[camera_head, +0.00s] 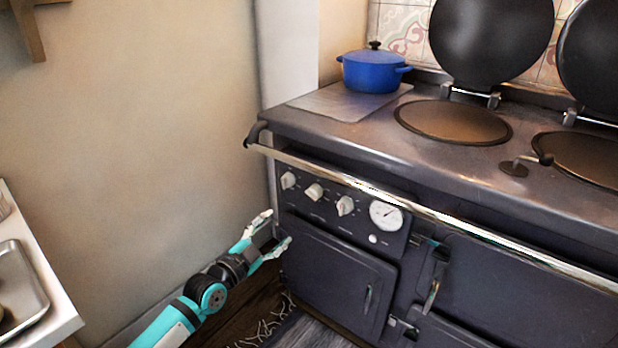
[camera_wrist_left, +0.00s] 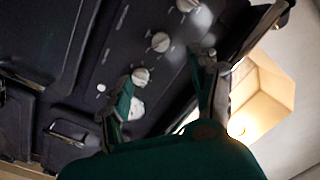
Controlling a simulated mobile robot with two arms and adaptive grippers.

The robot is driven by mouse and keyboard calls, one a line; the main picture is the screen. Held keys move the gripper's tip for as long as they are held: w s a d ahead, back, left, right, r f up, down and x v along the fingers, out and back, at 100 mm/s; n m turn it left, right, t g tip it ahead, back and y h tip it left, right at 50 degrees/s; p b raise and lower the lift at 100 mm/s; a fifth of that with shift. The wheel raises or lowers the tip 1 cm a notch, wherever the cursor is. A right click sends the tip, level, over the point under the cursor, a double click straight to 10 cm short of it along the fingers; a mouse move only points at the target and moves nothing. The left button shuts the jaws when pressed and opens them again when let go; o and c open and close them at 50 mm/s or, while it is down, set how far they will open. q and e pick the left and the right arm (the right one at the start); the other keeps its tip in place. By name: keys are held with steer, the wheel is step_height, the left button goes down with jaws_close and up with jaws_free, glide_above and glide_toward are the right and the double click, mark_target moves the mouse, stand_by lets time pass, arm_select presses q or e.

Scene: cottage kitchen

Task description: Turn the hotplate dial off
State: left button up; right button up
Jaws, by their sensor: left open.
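My left gripper (camera_head: 277,230) is open and empty, low and left of the panel, apart from the dials. In the left wrist view, its fingers (camera_wrist_left: 167,82) are spread, with a dial (camera_wrist_left: 160,41) and another dial (camera_wrist_left: 141,76) beyond them. My right gripper is not in view.
A chrome rail (camera_head: 440,215) runs along the stove front above the dials. A round gauge (camera_head: 386,215) is right of them, and a closed oven door (camera_head: 335,280) below. A blue pot (camera_head: 372,72) stands on top. A counter with a tray (camera_head: 22,285) is at left.

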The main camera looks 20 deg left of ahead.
arm_select(q)
steer(key=b, duration=0.3)
glide_toward(311, 197)
steer(key=x, duration=0.5)
steer(key=shift+a, duration=0.1)
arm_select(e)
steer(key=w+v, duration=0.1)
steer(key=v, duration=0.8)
arm_select(q)
steer(key=b+x, duration=0.1)
steer(key=x, duration=0.2)
steer(key=shift+f+b, duration=0.1)
steer(key=shift+b, duration=0.25)
steer(key=shift+b+x, duration=0.4)
steer(key=shift+x, duration=0.6)
steer(key=shift+w, duration=0.25)
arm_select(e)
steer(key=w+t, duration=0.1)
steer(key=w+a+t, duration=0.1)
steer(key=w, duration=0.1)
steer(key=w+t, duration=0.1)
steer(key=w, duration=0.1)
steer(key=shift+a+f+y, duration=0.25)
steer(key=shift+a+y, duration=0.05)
arm_select(q)
steer(key=c, duration=1.2)
steer(key=shift+o, duration=0.2)
